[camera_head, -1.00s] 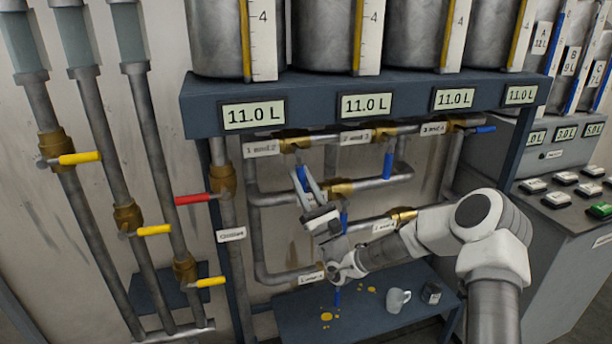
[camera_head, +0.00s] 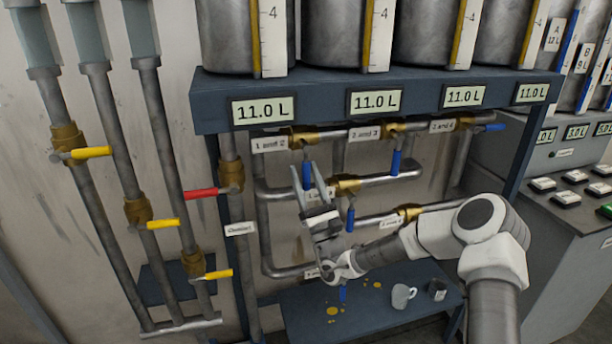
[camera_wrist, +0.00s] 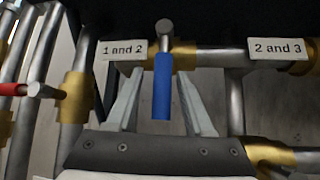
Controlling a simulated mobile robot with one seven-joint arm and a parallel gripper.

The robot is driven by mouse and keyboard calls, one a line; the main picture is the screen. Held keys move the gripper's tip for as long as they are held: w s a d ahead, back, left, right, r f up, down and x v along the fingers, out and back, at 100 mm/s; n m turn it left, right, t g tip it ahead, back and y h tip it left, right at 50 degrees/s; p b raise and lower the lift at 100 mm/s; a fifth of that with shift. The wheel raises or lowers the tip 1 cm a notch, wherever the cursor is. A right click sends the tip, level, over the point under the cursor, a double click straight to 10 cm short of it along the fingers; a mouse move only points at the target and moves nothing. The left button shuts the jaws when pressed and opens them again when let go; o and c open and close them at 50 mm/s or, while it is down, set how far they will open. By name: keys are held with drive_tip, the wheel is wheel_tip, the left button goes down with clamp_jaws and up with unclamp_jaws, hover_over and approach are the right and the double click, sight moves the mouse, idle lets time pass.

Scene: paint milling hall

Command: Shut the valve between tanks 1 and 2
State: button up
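The valve marked "1 and 2" has a brass body (camera_head: 303,138) on the upper horizontal pipe, beside its white label (camera_head: 270,144). Its blue handle (camera_head: 307,175) hangs straight down, across the pipe. In the wrist view the label (camera_wrist: 123,50) is at upper left and the blue handle (camera_wrist: 162,88) hangs in the middle. My gripper (camera_head: 306,167) is open, fingers pointing up at this handle. In the wrist view the handle appears between the two fingers of my gripper (camera_wrist: 159,76), with a gap on each side. I cannot tell whether the fingertips reach its depth.
The "2 and 3" valve (camera_head: 395,163) also has its blue handle down. The "3 and 4" handle (camera_head: 490,127) lies along the pipe. Lower pipes with more blue-handled valves run close behind my gripper. A red-handled valve (camera_head: 201,193) is to the left. A mug (camera_head: 402,296) stands on the low shelf.

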drive_tip(key=v, duration=1.7)
drive_tip(key=shift+s+f+b, duration=0.15)
drive_tip(key=shift+f+b, duration=0.1)
drive_tip(key=shift+b, duration=0.05)
